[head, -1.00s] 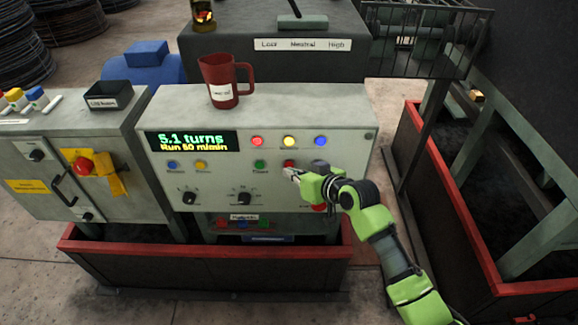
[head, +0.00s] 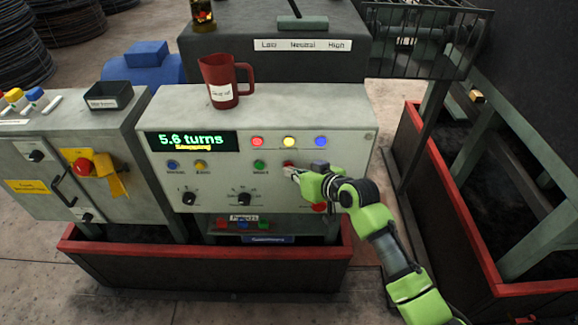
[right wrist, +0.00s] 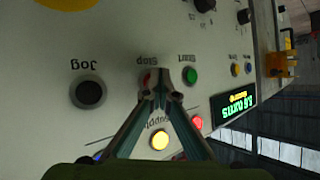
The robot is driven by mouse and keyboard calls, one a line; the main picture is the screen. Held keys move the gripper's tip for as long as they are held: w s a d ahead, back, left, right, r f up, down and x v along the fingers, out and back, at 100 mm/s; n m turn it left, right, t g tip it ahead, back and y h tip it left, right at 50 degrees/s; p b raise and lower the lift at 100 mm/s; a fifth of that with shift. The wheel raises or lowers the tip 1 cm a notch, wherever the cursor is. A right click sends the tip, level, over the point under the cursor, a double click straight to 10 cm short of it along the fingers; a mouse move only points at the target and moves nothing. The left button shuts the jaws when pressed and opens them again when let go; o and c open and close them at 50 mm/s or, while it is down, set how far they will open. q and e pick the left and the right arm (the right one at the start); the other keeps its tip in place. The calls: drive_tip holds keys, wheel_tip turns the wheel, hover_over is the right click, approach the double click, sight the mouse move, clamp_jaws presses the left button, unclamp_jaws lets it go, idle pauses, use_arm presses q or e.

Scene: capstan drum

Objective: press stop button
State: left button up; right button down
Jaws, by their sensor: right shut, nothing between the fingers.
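The red stop button (head: 288,164) is on the front of the grey control panel (head: 215,180), right of the green start button (head: 260,166). In the right wrist view the picture is upside down; the stop button (right wrist: 148,77), below the "Stop" label, is partly hidden by my fingertips. My right gripper (head: 292,173) is shut and empty, its tips at the stop button. I cannot tell whether they press it. The display (head: 192,142) reads 5.6 turns, with a yellow second line too blurred to read surely. My left gripper is not in view.
A black jog button (right wrist: 88,92) sits beside stop. Red, yellow and blue lamps (head: 289,141) are above it. A red mug (head: 222,80) stands on top of the panel. A red knob (head: 319,207) is partly behind my wrist.

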drive_tip(key=shift+s+p, duration=0.55)
drive_tip(key=shift+s, duration=0.2)
drive_tip(key=s+p, duration=0.3)
drive_tip(key=s, duration=0.2)
drive_tip(key=shift+p, duration=0.3)
idle(0.4)
